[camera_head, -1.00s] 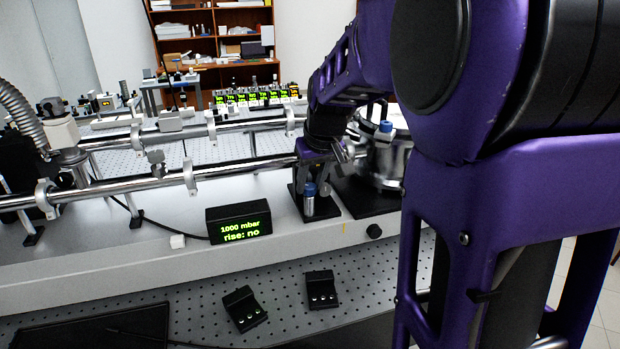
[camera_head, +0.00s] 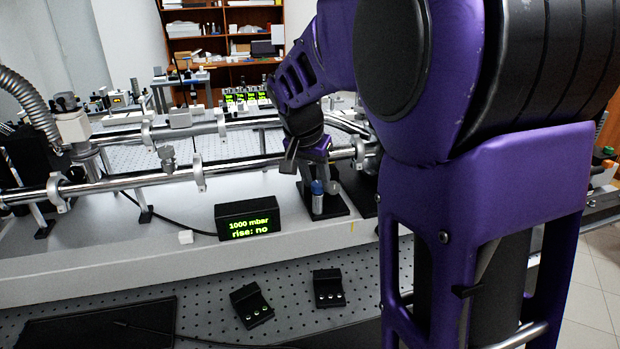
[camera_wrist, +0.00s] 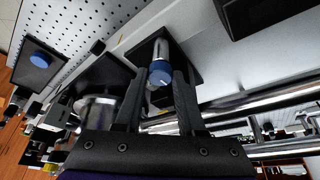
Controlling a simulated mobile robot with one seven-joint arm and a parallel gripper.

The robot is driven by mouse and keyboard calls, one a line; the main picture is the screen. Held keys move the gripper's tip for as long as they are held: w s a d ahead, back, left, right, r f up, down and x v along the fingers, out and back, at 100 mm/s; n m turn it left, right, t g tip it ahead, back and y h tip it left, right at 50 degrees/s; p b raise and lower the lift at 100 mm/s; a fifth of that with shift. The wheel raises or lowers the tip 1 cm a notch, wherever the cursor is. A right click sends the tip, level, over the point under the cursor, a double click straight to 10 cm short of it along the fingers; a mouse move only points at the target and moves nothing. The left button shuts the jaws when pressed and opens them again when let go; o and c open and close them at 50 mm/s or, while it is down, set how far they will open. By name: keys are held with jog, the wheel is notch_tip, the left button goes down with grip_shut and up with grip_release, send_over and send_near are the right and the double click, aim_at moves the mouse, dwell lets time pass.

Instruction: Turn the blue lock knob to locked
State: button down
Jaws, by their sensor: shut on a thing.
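The blue lock knob (camera_head: 317,187) tops a silver post on a black base plate (camera_head: 335,207) at the front edge of the grey bench. In the wrist view, the knob (camera_wrist: 160,74) shows between my two dark fingers, with a pale line on its face. The exact finger contact is partly hidden in the head view.
A black display (camera_head: 248,219) reads "1000 mbar" and "rise: no", left of the knob. Silver pipes (camera_head: 135,180) run behind it. Two black boxes (camera_head: 251,305) (camera_head: 328,288) lie on the perforated table in front. Another blue-topped part (camera_wrist: 41,59) shows at the wrist view's upper left.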

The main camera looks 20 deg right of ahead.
jog(key=shift+m, duration=0.4)
jog(key=c, duration=0.5)
grip_release()
jog(key=p+v, duration=0.1)
jog(key=v, duration=1.6)
jog(key=shift+w+a+r+p, duration=0.15)
jog(key=shift+a+r+p, duration=0.1)
jog(key=shift+a+p, duration=0.05)
jog(key=shift+f, duration=0.1)
